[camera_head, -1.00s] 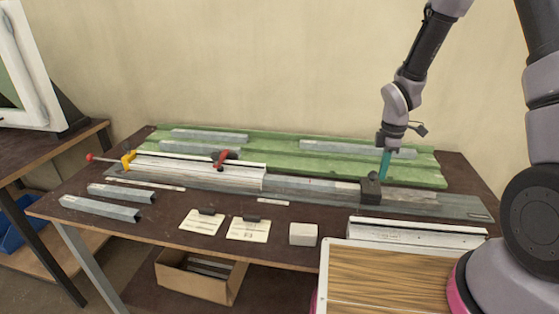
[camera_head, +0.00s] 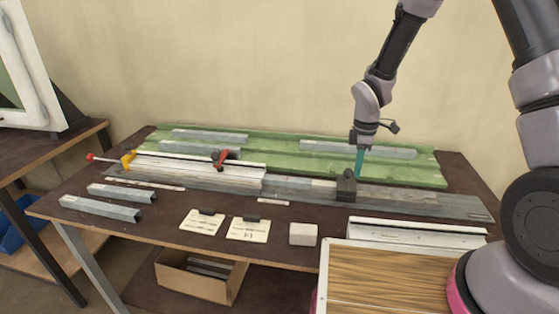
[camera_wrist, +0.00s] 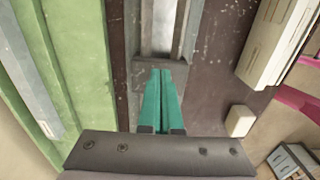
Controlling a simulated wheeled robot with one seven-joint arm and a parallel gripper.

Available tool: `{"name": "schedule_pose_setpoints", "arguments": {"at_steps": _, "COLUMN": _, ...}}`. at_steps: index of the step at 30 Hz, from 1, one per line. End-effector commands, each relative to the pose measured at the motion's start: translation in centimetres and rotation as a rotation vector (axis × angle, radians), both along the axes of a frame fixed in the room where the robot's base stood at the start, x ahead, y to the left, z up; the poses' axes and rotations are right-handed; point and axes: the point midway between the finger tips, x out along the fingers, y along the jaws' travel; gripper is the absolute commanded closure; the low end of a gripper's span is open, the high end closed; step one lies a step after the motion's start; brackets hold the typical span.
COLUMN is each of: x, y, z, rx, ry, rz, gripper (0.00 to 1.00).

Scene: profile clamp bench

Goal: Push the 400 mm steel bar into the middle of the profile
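The white profile (camera_head: 200,177) lies along the left half of the bench. A grey steel bar (camera_head: 310,187) lies in line with the profile's right end, on a long grey guide (camera_head: 420,200). How far the bar reaches into the profile is hidden. A dark block (camera_head: 346,187) sits on the guide at the bar's right end. My gripper (camera_head: 360,160) points down just right of and behind the block. In the wrist view its teal fingers (camera_wrist: 161,98) are together, with the block (camera_wrist: 146,72) at their tips and the bright bar (camera_wrist: 163,25) beyond it.
A yellow clamp (camera_head: 128,159) and a red clamp (camera_head: 222,158) sit at the profile. Spare bars lie on the green rack (camera_head: 275,160) behind and on the bench at left (camera_head: 100,208). Cards (camera_head: 248,230) and a white block (camera_head: 303,234) lie in front.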

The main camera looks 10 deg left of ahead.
Motion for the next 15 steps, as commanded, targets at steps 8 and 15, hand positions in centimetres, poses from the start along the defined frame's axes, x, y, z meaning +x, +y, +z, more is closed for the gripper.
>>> {"name": "schedule_pose_setpoints", "arguments": {"at_steps": 8, "x": 0.0, "y": 2.3, "z": 0.0, "rx": 0.002, "ry": -0.002, "rz": 0.003, "gripper": 1.0}}
{"name": "schedule_pose_setpoints", "arguments": {"at_steps": 15, "x": 0.0, "y": 4.1, "z": 0.0, "rx": 0.002, "ry": 0.0, "rz": 0.003, "gripper": 1.0}}
